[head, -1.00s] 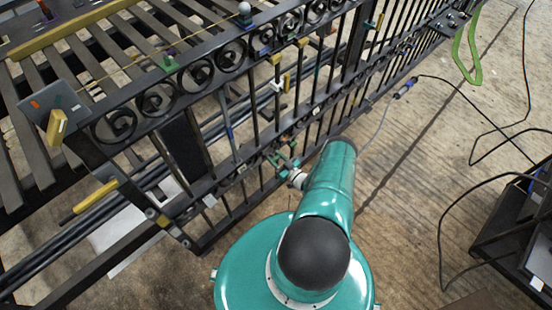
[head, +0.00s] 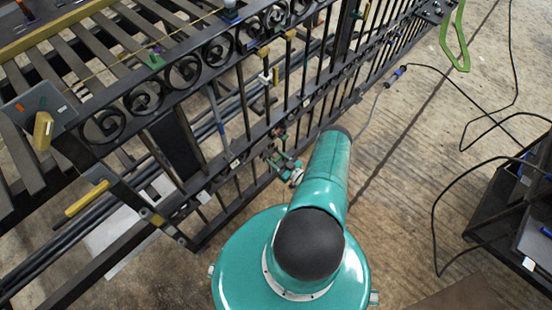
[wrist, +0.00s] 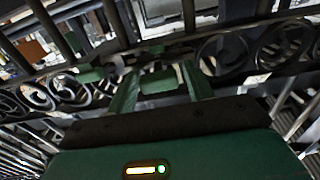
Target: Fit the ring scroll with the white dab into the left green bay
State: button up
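My gripper (head: 284,161) is in front of the gate's upright bars, small and partly hidden by my arm in the head view. In the wrist view its two green fingers (wrist: 160,78) stand apart, with no scroll visible between them. A green block (wrist: 158,83) shows between the fingers; I cannot tell whether they touch it. Another green block (wrist: 90,75) sits left of it on the scroll band. A green piece (head: 155,61) also stands on the gate's top rail in the head view. Ring scrolls (head: 184,72) fill the band; I cannot make out the white dab.
The black gate (head: 160,125) runs diagonally, with thin bars close around my gripper. Yellow handles (head: 88,198) stick out at the left. A green loop (head: 455,40) hangs at the far right end.

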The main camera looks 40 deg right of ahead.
jog(key=shift+o, duration=0.2)
jog(key=shift+s, duration=0.1)
jog(key=s, duration=1.3)
jog(key=shift+s+d, duration=0.2)
jog(key=shift+s, duration=0.15)
